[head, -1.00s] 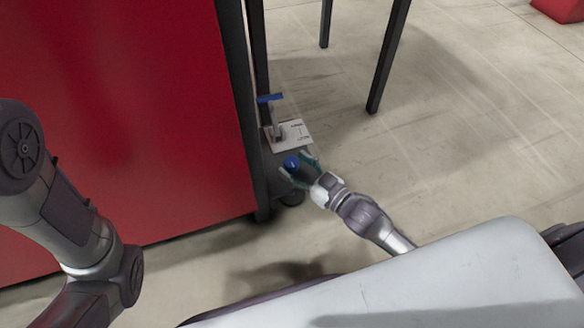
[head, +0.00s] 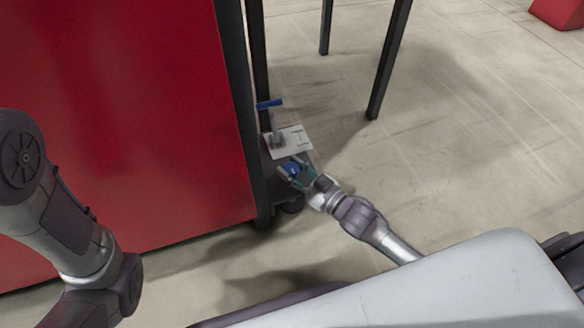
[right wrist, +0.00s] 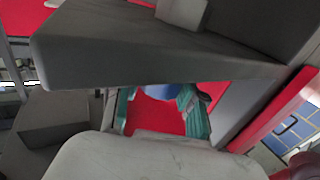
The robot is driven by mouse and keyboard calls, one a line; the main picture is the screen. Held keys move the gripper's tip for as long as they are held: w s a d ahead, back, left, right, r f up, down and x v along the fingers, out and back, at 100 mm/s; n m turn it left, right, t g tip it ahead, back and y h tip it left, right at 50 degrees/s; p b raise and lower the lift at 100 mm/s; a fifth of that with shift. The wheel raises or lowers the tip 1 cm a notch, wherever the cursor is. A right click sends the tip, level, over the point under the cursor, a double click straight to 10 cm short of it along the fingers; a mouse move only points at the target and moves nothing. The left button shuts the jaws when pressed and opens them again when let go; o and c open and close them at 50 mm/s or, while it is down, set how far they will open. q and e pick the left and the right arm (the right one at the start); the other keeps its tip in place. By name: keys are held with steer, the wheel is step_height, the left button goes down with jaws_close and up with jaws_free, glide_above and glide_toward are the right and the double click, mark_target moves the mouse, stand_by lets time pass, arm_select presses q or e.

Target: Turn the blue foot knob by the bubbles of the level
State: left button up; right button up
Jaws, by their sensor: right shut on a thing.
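The blue foot knob (head: 291,168) sits low at the foot of the red cabinet, beside its dark corner post. My right gripper (head: 292,172) is around the knob from the right and shut on it. In the right wrist view the blue knob (right wrist: 160,91) shows between the greenish fingers, partly hidden by a grey beam. A small white plate (head: 290,142) with a post and a blue lever (head: 270,104) is just above the knob. I cannot make out the level's bubbles. My left gripper is not in view; only my left arm shows at the left.
The red cabinet (head: 120,120) fills the left side. Dark table legs (head: 390,60) stand behind, to the right of the post. A red object (head: 560,12) lies at the far right. The tiled floor (head: 470,130) to the right is open.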

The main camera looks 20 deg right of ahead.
steer(key=shift+d+r+n+g+y+p, duration=0.1)
steer(key=shift+n+g+y+p, duration=0.45)
steer(key=shift+y, duration=0.25)
steer(key=shift+n+g+y+p, duration=0.3)
steer(key=shift+n+g+y, duration=0.35)
steer(key=shift+n+y, duration=0.15)
steer(key=shift+w+n+g+y, duration=0.1)
steer(key=shift+n+g+y, duration=0.55)
steer(key=shift+g+y, duration=0.15)
steer(key=shift+n+g+y+b, duration=0.35)
steer(key=shift+n+g+y, duration=0.75)
steer(key=shift+g, duration=0.7)
steer(key=o, duration=1.2)
steer(key=shift+c, duration=0.2)
steer(key=v, duration=1.2)
steer(key=shift+f, duration=0.2)
